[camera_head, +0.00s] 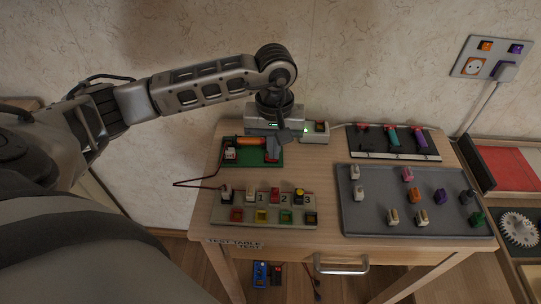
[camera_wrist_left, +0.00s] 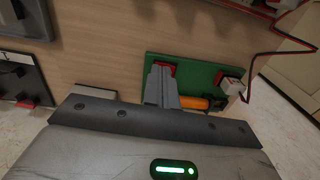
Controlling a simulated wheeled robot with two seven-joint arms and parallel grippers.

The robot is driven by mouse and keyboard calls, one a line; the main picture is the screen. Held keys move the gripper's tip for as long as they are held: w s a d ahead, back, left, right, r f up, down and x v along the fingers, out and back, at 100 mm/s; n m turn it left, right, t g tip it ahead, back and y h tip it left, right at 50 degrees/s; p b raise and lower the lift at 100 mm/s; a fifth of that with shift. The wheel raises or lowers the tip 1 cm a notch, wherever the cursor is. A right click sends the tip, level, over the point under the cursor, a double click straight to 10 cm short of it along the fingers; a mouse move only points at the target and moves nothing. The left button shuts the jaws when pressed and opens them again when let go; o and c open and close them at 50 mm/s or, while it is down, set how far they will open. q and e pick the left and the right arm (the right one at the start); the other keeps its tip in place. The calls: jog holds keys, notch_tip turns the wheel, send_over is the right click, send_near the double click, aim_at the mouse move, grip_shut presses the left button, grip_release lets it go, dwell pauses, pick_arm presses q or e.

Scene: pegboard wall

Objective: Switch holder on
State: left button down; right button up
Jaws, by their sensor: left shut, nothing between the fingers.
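A green holder board (camera_head: 236,158) lies at the back left of the table, with an orange cylinder (camera_head: 250,141) and a red part (camera_head: 272,150) at its right end. A white block (camera_head: 230,153) with a red wire sits at its left end. My left gripper (camera_head: 284,137) points down over the right end of the holder, fingers together and empty. In the left wrist view the shut fingers (camera_wrist_left: 160,86) are beside the orange cylinder (camera_wrist_left: 194,103) and close to the red part, over the green board (camera_wrist_left: 200,74). I cannot tell if they touch. My right gripper is out of view.
A numbered strip (camera_head: 263,221) with coloured buttons lies in front of the holder. A grey tray (camera_head: 375,221) with several small pieces is at right, and a dark rack (camera_head: 393,155) of tools behind it. A small grey box (camera_head: 315,134) stands behind the holder.

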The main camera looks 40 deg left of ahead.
pick_arm(q)
notch_tip(320, 180, up, 7)
jog(key=p, duration=0.3)
jog(key=shift+p, duration=0.35)
jog(key=shift+f, duration=0.1)
dwell(0.4)
